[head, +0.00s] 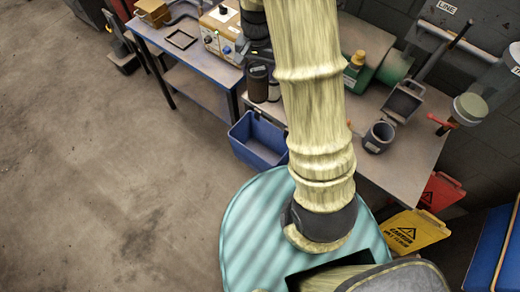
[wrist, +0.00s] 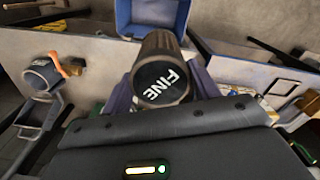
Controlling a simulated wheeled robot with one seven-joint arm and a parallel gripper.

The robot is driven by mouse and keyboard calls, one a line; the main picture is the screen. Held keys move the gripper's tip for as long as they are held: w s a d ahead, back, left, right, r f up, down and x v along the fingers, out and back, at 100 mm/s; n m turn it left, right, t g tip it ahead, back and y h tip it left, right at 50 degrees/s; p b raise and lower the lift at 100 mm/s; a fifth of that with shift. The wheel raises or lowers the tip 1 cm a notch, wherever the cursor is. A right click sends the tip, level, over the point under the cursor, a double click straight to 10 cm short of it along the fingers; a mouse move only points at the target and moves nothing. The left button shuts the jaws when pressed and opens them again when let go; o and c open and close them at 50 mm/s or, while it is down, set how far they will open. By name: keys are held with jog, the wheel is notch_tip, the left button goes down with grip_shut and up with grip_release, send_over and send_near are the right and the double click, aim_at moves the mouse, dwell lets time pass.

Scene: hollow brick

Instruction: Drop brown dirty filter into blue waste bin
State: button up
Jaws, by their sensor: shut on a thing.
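In the head view a dark brown cylinder (head: 258,82), likely this same filter, shows just left of my sleeved arm. The open blue bin (head: 258,138) stands on the floor by the bench, below that cylinder in the picture. In the wrist view the blue bin (wrist: 150,14) shows beyond the filter, at the top. My arm hides much of the gripper in the head view.
The bench (head: 400,170) carries a grey mug (head: 380,137), a scoop-like holder (head: 403,102) and a green cylinder (head: 392,68). A control box (head: 223,35) sits on the left bench. A yellow caution sign (head: 413,232) stands at right. The floor at left is clear.

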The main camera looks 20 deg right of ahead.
jog(key=f+n, duration=0.1)
jog(key=f, duration=0.2)
jog(key=f+n, duration=0.1)
jog(key=f, duration=0.3)
jog(key=f+n, duration=0.1)
jog(key=f, duration=0.3)
jog(key=shift+w+f, duration=0.25)
jog(key=shift+w, duration=0.15)
notch_tip(320, 180, down, 9)
jog(key=s+n, duration=0.1)
jog(key=n, duration=0.2)
jog(key=shift+a, duration=0.2)
